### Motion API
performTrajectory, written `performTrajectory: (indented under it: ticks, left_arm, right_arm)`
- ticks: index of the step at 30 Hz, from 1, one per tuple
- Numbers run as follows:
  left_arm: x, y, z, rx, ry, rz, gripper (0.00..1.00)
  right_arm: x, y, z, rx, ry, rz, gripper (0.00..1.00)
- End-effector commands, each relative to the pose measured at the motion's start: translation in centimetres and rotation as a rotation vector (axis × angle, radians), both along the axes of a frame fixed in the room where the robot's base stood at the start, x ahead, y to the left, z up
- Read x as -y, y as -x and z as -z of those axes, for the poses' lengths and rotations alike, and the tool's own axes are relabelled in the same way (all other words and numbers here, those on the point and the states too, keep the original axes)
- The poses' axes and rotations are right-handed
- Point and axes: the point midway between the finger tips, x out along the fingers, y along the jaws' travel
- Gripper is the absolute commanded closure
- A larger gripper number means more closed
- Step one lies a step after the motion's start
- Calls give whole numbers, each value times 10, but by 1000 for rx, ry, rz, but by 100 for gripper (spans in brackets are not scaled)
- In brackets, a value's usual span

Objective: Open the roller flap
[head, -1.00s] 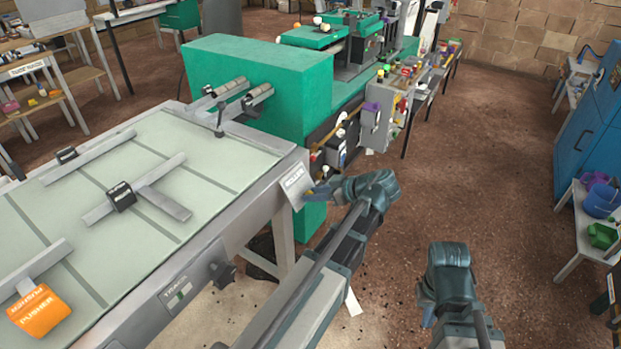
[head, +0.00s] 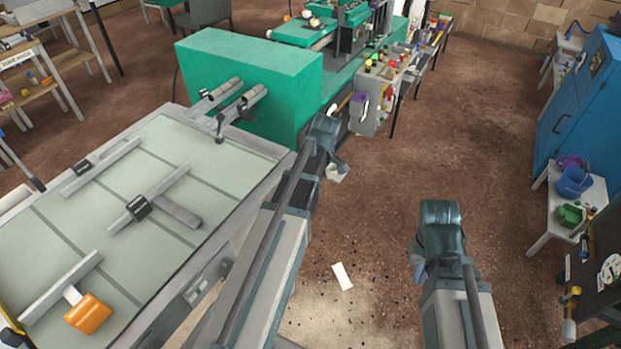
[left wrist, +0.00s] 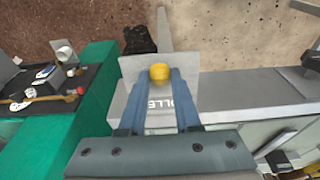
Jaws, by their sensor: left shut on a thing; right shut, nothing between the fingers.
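The roller flap (left wrist: 130,68) is a grey plate with partly hidden lettering, in the left wrist view. A yellow knob (left wrist: 160,72) stands on it. My left gripper (left wrist: 161,82) has its blue fingers shut on this knob. In the head view my left arm covers the flap's place at the corner of the pale-topped table (head: 180,135), and the left fingers are mostly hidden. My right gripper (head: 417,266) is low at the right of the head view, over open floor, shut and empty, and largely hidden by its own wrist.
A green machine housing (head: 250,85) with two rollers (head: 240,98) stands at the table's far end. An orange pusher block (head: 88,313) lies on the table. A blue cabinet (head: 580,115) and a white side table (head: 550,210) are at the right.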

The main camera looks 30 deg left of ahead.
Motion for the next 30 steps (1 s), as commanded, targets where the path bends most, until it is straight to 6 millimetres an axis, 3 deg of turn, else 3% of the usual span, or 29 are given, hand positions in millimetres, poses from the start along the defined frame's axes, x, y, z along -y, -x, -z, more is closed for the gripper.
performTrajectory:
  ticks: [7,23,24,28,30]
  left_arm:
    - [-3,0,-7,-6,71,-2,100]
    - [-3,0,-8,-7,90,0,100]
    - [-3,0,-8,-7,90,0,63]
    - [-3,0,-8,-7,89,0,40]
    - [-3,0,-8,-7,89,0,38]
  right_arm:
    - [0,0,-10,0,0,0,100]
    - [0,0,-11,0,0,0,100]
    - [0,0,-11,0,0,0,100]
    - [0,0,-11,0,0,0,100]
    - [0,0,-11,0,0,0,100]
